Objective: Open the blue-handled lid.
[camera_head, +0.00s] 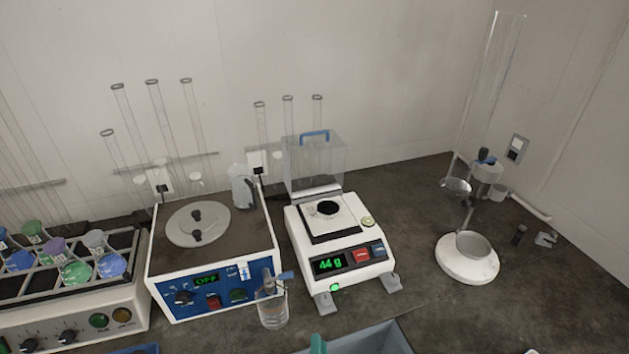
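The clear lid (297,172) with a blue handle (316,134) stands upright at the back of a white balance (301,237). The handle is at its top edge. The weighing pan, with a dark sample (327,208) on it, shows in front of the lid and looks uncovered. The balance display reads 44 g in green. My gripper is not in view, and nothing touches the lid or its handle.
A blue-fronted device (223,297) and a flask rack (75,310) stand left of the balance. A glass of clear liquid (272,311) stands between them at the front. A white stand (467,266) is at the right, with free dark counter (400,205) between.

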